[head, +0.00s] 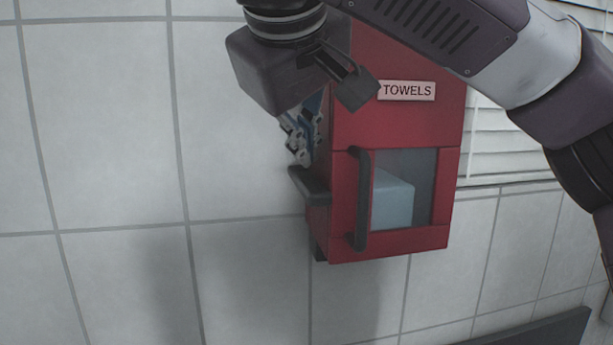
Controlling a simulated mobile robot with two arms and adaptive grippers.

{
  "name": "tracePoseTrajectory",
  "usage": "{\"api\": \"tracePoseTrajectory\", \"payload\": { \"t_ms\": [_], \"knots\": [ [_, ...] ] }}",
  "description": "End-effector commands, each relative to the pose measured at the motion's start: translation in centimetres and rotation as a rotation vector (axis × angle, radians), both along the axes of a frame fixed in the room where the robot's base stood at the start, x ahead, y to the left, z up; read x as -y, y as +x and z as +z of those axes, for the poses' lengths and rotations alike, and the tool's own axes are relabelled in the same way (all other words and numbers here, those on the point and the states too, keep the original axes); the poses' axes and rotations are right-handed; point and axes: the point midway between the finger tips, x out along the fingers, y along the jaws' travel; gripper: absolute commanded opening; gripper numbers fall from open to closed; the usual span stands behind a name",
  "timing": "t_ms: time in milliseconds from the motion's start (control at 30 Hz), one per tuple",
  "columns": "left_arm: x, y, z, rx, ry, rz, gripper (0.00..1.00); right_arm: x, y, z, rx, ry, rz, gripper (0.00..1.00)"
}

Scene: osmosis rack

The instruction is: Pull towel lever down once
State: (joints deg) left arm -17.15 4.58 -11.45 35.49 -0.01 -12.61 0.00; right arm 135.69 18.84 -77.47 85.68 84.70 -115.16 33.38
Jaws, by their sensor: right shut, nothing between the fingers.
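A red towel dispenser (342,135) with a "TOWELS" label (407,91) is mounted on the tiled wall. A black lever (311,187) sticks out from its left side, low down. A black vertical handle (358,200) is on the front, beside a window with a pale blue block (392,200) behind it. My arm and gripper hide the dispenser's top. My left gripper is out of view.
Grey and blue mechanical parts (300,135) show at the dispenser's left side, above the lever. Bare white tiles (95,125) fill the left. White slatted blinds (500,145) are at right. A dark edge (545,330) crosses the lower right corner.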

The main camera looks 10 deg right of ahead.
Motion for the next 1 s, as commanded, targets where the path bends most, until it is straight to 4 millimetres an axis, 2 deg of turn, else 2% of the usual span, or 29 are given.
{"api": "tracePoseTrajectory", "payload": {
  "t_ms": [1000],
  "knots": [
    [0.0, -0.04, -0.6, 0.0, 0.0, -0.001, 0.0, 0.01, -0.03, -0.83, 0.0, 0.0, 0.0, 0.0]
  ]
}}
